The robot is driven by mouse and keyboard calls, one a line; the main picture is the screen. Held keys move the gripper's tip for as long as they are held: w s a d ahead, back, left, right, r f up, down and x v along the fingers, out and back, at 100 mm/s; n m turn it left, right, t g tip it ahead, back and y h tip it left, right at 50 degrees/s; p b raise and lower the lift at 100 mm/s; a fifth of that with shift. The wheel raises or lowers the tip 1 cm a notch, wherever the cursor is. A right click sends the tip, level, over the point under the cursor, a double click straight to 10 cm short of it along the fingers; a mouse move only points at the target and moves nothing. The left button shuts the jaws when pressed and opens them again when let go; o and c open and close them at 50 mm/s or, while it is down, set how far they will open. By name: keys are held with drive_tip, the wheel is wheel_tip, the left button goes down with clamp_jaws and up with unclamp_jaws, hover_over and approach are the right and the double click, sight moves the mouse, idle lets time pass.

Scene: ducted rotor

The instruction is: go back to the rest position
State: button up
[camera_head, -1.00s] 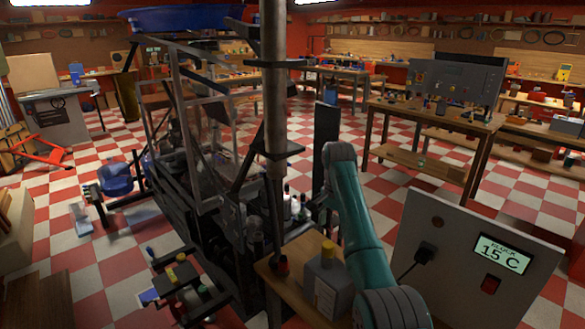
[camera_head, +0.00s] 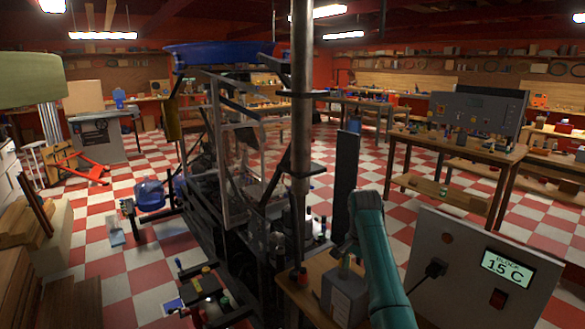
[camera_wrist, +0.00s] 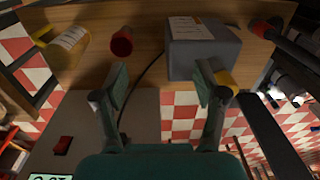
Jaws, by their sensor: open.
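My gripper (camera_wrist: 165,82) is open and empty in the wrist view, its two fingers well apart above the wooden bench top. The teal arm links show at the lower right of the head view, beside the panel; the fingers cannot be made out there. No rest position is marked in either view.
A small wooden bench (camera_wrist: 150,22) holds a grey block with a label (camera_wrist: 205,52), a red cup (camera_wrist: 122,42) and a yellow labelled cylinder (camera_wrist: 66,46). A panel reading 15 C (camera_head: 470,270) stands right of my arm. A metal post (camera_head: 301,120) and dark framed rig (camera_head: 215,200) stand left.

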drive_tip(key=s+f+n+t, duration=0.15)
drive_tip(key=s+f, duration=0.25)
drive_tip(key=f, duration=0.8)
drive_tip(key=s+f+n+t, duration=0.15)
drive_tip(key=s+f, duration=0.35)
drive_tip(key=f, duration=0.8)
drive_tip(key=s+f+n+t, duration=0.1)
drive_tip(key=s+f+t, duration=0.1)
drive_tip(key=s+f, duration=0.6)
drive_tip(key=s+f+n+t, duration=0.1)
drive_tip(key=s+f+t, duration=0.15)
drive_tip(key=s, duration=0.85)
drive_tip(key=s+r+n+t, duration=0.2)
drive_tip(key=s+r, duration=0.1)
drive_tip(key=s, duration=0.9)
drive_tip(key=s+r+n+t, duration=0.1)
drive_tip(key=s+r, duration=0.3)
drive_tip(key=s, duration=0.8)
drive_tip(key=s+r+n+t, duration=0.1)
drive_tip(key=s+r+t, duration=0.1)
drive_tip(key=s+r, duration=0.5)
drive_tip(key=s+r+n+t, duration=0.1)
drive_tip(key=s+r, duration=0.6)
drive_tip(key=r, duration=0.7)
drive_tip(key=shift+s+r+n+t, duration=0.3)
drive_tip(key=shift+r+t, duration=0.05)
drive_tip(key=shift+t, duration=0.1)
